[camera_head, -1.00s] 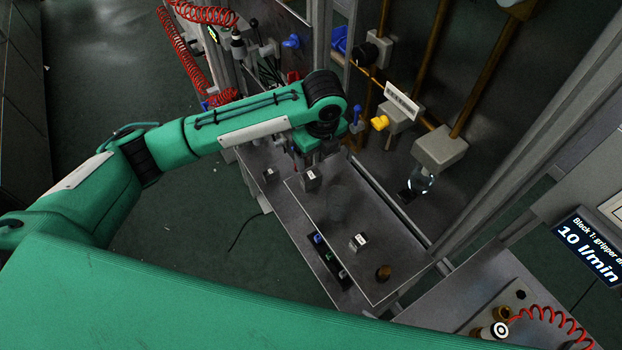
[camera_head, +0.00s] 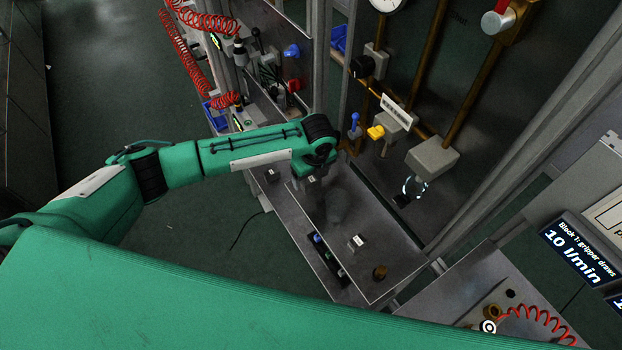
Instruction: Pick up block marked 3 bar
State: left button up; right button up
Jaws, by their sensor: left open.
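Small dark blocks with pale marked tops stand on the grey bench. One block (camera_head: 311,181) is just below my left gripper (camera_head: 318,170) and partly covered by it. The marks are too small to read, so I cannot tell which one says 3 bar. My left gripper is open and points down; its fingertips are mostly hidden by my wrist, and I cannot tell if they touch the block. My right gripper is out of view.
A brown knob (camera_head: 379,272) stands near the bench's front right corner. Copper pipes, a yellow handle (camera_head: 376,132) and a blue handle (camera_head: 354,120) are behind. A metal post (camera_head: 322,60) rises close to my wrist. A display (camera_head: 578,252) reads "10 l/min".

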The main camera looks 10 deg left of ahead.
pick_arm(q)
jog(key=shift+w+a+f+p, duration=0.15)
jog(key=shift+f+p, duration=0.15)
jog(key=shift+f, duration=1.1)
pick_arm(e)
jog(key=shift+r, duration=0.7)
pick_arm(q)
jog(key=c, duration=1.4)
jog(key=shift+w+r, duration=0.1)
jog(key=shift+c, duration=0.8)
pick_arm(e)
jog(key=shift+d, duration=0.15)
